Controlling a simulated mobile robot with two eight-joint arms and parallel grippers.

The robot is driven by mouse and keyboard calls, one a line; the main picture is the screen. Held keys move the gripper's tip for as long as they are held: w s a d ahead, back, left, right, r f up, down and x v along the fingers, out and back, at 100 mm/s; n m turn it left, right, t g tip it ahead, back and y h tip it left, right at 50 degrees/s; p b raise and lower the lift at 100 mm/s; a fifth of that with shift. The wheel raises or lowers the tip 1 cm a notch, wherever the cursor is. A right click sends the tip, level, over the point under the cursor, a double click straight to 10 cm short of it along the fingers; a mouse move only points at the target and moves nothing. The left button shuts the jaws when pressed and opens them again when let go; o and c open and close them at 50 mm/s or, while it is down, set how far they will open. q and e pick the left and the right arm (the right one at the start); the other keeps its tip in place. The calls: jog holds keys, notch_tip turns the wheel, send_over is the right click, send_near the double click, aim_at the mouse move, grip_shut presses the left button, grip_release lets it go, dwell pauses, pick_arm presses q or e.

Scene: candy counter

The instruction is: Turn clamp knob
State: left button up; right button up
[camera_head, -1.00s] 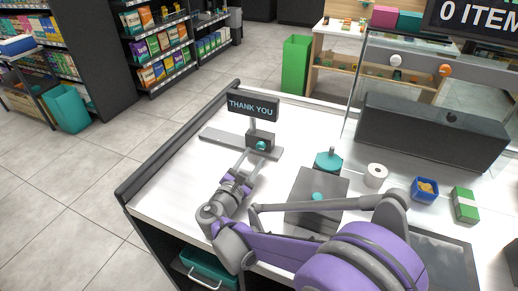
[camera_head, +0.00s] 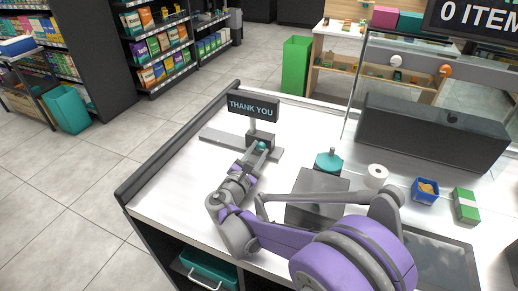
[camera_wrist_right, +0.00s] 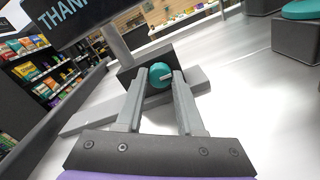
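The clamp knob (camera_wrist_right: 160,74) is a small teal round knob with a pale mark, on the front of a dark clamp block (camera_head: 262,136). The block sits on a grey flat bar at the counter's far left. A post carries the "THANK YOU" sign (camera_head: 253,107) above it. My right gripper (camera_head: 260,149) reaches the knob from the front. In the right wrist view its fingers (camera_wrist_right: 159,78) are apart, one on each side of the knob. I cannot tell whether they touch it. My left gripper is not in view.
A grey box (camera_head: 318,186), a teal piece with a small post (camera_head: 328,161), a white roll (camera_head: 375,176), a blue bin (camera_head: 425,190) and a green box (camera_head: 466,205) stand to the right. The white counter around the clamp is clear. A dark raised edge (camera_head: 180,143) runs along the left.

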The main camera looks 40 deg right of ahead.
jog(key=shift+n, duration=1.7)
jog(key=shift+b, duration=0.3)
jog(key=shift+n, duration=1.6)
jog(key=n+b, duration=0.1)
jog(key=n, duration=0.2)
jog(key=shift+n, duration=0.3)
